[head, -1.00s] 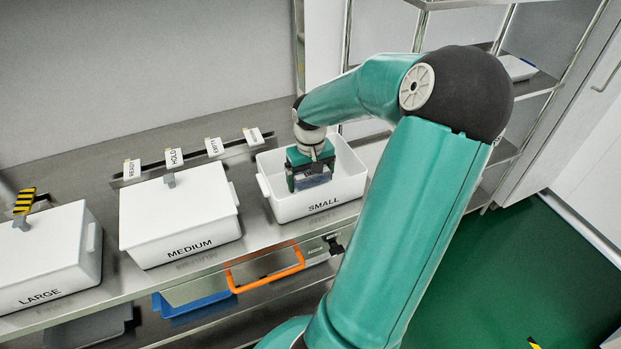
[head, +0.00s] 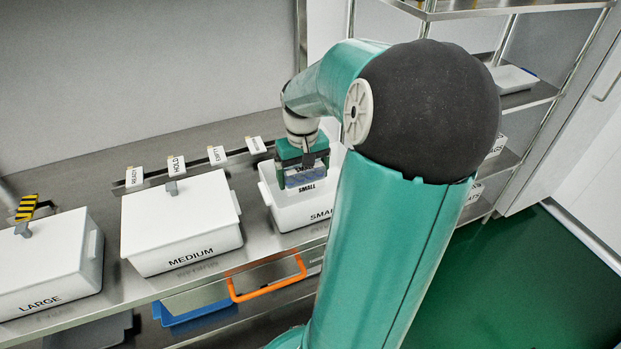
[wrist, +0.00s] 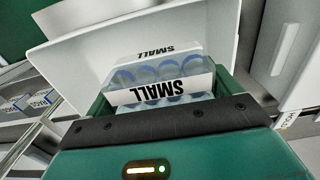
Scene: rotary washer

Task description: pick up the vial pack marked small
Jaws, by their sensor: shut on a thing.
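The vial pack marked SMALL (wrist: 160,88) is a clear box of blue-capped vials with a white label. In the wrist view it sits between the fingers of my gripper (wrist: 165,98), which is shut on it. In the head view the pack (head: 305,177) hangs under my gripper (head: 303,165), with its SMALL label facing the camera. My arm hides the bin's right side.
The lidded white MEDIUM bin (head: 180,228) and LARGE bin (head: 45,270) stand to the left on the steel counter. A rail with tags such as HOLD (head: 176,165) runs behind. An orange handle (head: 266,281) sits below the counter edge.

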